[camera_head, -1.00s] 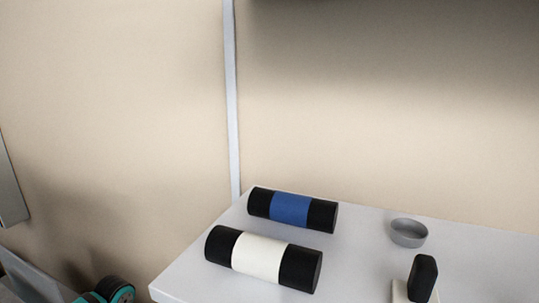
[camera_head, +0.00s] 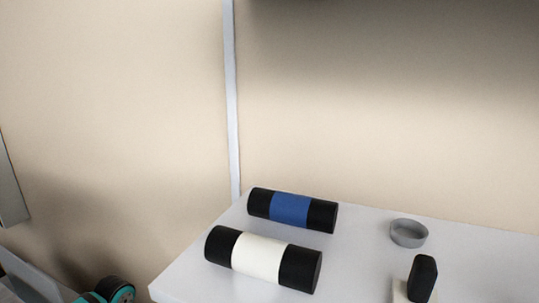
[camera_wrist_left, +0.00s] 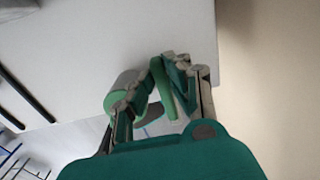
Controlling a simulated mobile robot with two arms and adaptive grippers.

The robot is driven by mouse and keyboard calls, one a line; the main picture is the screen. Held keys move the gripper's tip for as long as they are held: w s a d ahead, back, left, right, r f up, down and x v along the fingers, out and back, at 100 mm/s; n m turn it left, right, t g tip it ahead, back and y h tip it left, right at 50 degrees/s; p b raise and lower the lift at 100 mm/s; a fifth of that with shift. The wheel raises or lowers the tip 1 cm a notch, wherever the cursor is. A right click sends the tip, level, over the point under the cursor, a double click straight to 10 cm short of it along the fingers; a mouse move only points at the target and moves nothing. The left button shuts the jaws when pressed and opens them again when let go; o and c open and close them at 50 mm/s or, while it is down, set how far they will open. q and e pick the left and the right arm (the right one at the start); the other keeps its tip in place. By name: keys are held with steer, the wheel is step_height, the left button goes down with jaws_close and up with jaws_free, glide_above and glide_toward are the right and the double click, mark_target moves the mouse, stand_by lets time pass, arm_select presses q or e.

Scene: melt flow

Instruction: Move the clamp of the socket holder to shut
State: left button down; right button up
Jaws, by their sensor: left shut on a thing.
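My left gripper (camera_wrist_left: 158,78) shows in the left wrist view, its fingers close around a slim green lever-like part (camera_wrist_left: 164,90). It is shut on this part, which looks like the clamp of the socket holder. A pale green rounded piece (camera_wrist_left: 121,108) shows beside the left finger, partly hidden by it. A little green also shows between the fingers lower down. The rest of the socket holder is hidden by the gripper, and how far the clamp is closed cannot be told. The head view shows neither the clamp nor either gripper's fingertips.
In the head view, a light table (camera_head: 365,270) holds a black roll with a blue band (camera_head: 290,208), one with a white band (camera_head: 258,257), a grey ring-shaped dish (camera_head: 409,234) and a black block on a pale base (camera_head: 422,278). A wall stands behind.

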stand_by(0.5)
arm_select(q)
steer(key=m, duration=0.2)
steer(key=w+d+m, duration=0.1)
steer(key=shift+w+m, duration=0.25)
steer(key=shift+m, duration=0.15)
steer(key=m, duration=0.1)
steer(key=w+d+m+b, duration=0.1)
steer(key=m, duration=0.1)
steer(key=shift+d+m, duration=0.15)
steer(key=shift+m, duration=0.15)
steer(key=m, duration=0.1)
steer(key=d+m, duration=0.1)
steer(key=m, duration=0.1)
steer(key=shift+w+d+m, duration=0.3)
steer(key=shift+w, duration=0.05)
